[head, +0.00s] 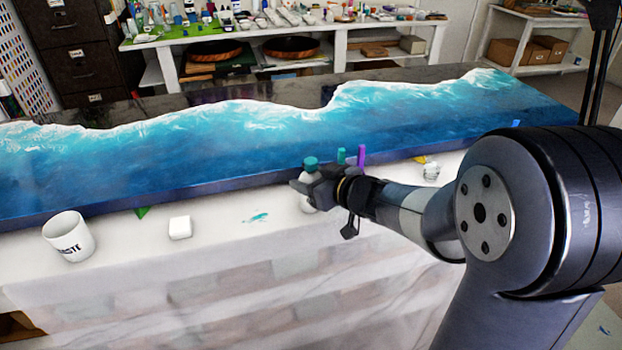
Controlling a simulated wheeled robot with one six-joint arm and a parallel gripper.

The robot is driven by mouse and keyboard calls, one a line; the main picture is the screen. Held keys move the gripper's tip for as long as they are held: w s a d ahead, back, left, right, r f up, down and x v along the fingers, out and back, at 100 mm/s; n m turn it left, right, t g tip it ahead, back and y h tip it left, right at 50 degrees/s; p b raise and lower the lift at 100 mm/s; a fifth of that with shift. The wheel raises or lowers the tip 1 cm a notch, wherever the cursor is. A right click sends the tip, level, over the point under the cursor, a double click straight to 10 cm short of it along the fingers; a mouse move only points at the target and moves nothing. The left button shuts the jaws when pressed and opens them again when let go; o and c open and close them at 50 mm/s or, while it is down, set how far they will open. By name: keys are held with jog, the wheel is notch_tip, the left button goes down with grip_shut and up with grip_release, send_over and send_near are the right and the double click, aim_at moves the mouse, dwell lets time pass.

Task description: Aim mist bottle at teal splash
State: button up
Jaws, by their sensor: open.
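A teal splash (256,217) lies on the white tabletop (215,250), left of and a little nearer than my gripper. My gripper (303,188) is open, at the table's edge of the blue resin slab. A white bottle with a teal top (310,161), likely the mist bottle, stands at my gripper's fingers. Its white lower part shows below them, and its middle is hidden by them. I cannot tell whether the fingers touch it. No spray shows.
The blue wave slab (240,150) spans the table behind. A white cup marked WASTE (68,237) and a white block (180,227) stand left. Teal (341,155) and purple (361,156) upright items and a speckled cup (431,170) are right of the bottle.

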aim_at(315, 168)
jog(key=p+v, duration=0.2)
jog(key=v, duration=0.9)
jog(key=shift+s+d+p, duration=0.25)
jog(key=shift+s+p, duration=0.05)
jog(key=shift+p, duration=0.05)
jog(key=shift+w+a+r, duration=0.1)
jog(key=b+x, duration=0.3)
jog(key=x, duration=0.9)
jog(key=shift+f, duration=0.25)
notch_tip(315, 168, up, 3)
jog(key=shift+r+p, duration=0.1)
jog(key=shift+p, duration=0.7)
jog(key=shift+r, duration=0.4)
